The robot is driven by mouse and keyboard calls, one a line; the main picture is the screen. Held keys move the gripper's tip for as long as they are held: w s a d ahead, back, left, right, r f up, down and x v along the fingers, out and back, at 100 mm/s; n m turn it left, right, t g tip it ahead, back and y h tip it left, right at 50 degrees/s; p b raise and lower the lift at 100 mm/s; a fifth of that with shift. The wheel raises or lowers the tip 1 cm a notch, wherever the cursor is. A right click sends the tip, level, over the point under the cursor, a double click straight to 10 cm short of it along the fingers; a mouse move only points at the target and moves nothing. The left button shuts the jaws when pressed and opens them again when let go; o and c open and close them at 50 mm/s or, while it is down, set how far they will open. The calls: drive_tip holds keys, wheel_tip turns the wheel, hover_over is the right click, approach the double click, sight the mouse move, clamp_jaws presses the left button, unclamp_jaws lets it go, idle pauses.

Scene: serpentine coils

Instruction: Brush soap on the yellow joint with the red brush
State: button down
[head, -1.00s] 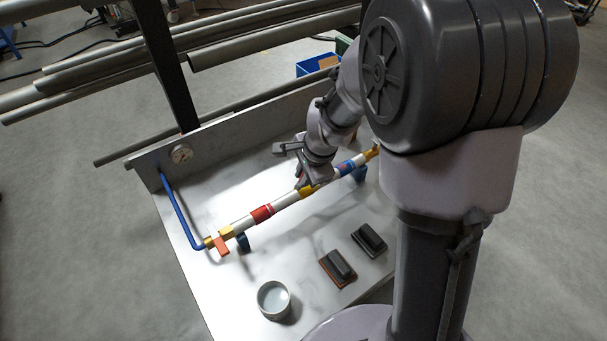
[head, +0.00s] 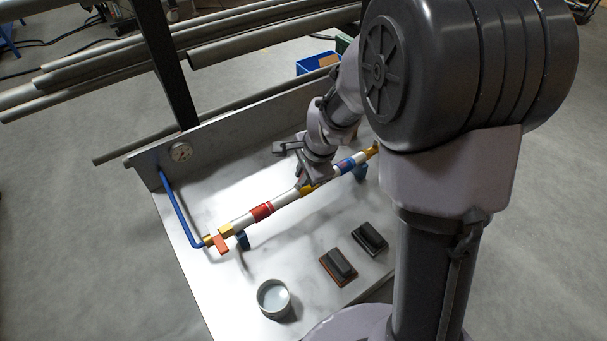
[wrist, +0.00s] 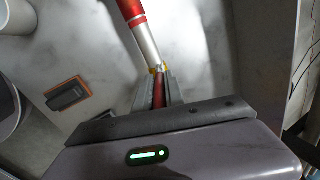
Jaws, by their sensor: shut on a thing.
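The yellow joint (head: 309,189) sits on the white pipe (head: 287,199) between the red joint (head: 262,211) and the blue joint (head: 346,166). In the wrist view, a small yellow part of it (wrist: 153,69) shows just beyond my fingertips. My gripper (wrist: 158,88) is shut on the red brush (wrist: 159,94), whose red handle shows between the fingers. The brush's tip is hidden, so I cannot tell if it touches the joint. In the head view, my gripper (head: 306,180) is right at the yellow joint and partly covers it.
A white cup (head: 273,298) stands at the table's front. Two dark blocks, one on an orange-brown base (head: 338,266) and one on a grey base (head: 370,237), lie to its right. A gauge (head: 181,152) and blue pipe (head: 180,211) are at left. The metal table (head: 300,245) is clear between.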

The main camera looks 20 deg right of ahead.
drive_tip(key=shift+d, duration=0.15)
drive_tip(key=shift+w+d+b, duration=0.55)
drive_tip(key=shift+w+d, duration=0.1)
drive_tip(key=shift+d, duration=1.35)
drive_tip(key=shift+s+a+p, duration=0.1)
drive_tip(key=shift+s+a, duration=0.15)
drive_tip(key=shift+a, duration=0.5)
drive_tip(key=shift+s+a+p, duration=0.1)
drive_tip(key=shift+s+a, duration=0.1)
drive_tip(key=shift+a, duration=0.55)
drive_tip(key=shift+s+a+p, duration=0.1)
drive_tip(key=shift+s+a, duration=0.15)
drive_tip(key=shift+a, duration=0.5)
drive_tip(key=shift+f, duration=0.15)
drive_tip(key=shift+w+d+b, duration=0.5)
drive_tip(key=shift+w+d, duration=0.25)
drive_tip(key=shift+d, duration=1.5)
drive_tip(key=shift+s+a, duration=0.25)
drive_tip(key=shift+a, duration=0.5)
drive_tip(key=shift+s+a, duration=0.3)
drive_tip(key=shift+a, duration=0.45)
drive_tip(key=shift+s+a, duration=0.25)
drive_tip(key=shift+a, duration=0.5)
